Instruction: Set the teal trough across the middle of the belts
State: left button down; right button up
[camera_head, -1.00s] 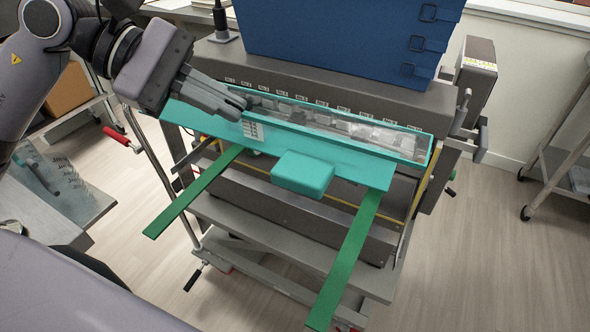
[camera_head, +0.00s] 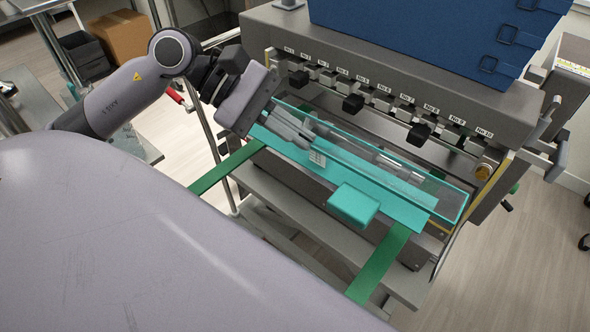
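The teal trough (camera_head: 385,203), long with clear walls, lies lengthwise along the machine's front, over both green belts, the left belt (camera_head: 222,170) and the right belt (camera_head: 378,268). A teal block (camera_head: 353,204) sticks out from its front side, and a small pale label (camera_head: 317,159) sits near its left end. My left gripper (camera_head: 308,141) has its fingers close together at the trough's left part and appears shut on it. Whether the trough rests on the belts or hangs just above them I cannot tell. My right gripper is not in view.
The grey depositor (camera_head: 400,62) stands behind, with a row of numbered nozzles and black knobs (camera_head: 353,103) close above the trough. Blue bin (camera_head: 420,30) sits on top. A cardboard box (camera_head: 122,36) stands at the far left.

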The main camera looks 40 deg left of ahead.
pick_arm(q)
notch_tip(320, 180, down, 9)
jog(key=shift+r, duration=0.2)
jog(key=c, duration=1.3)
grip_release()
jog(key=b+v, duration=0.2)
jog(key=v, duration=1)
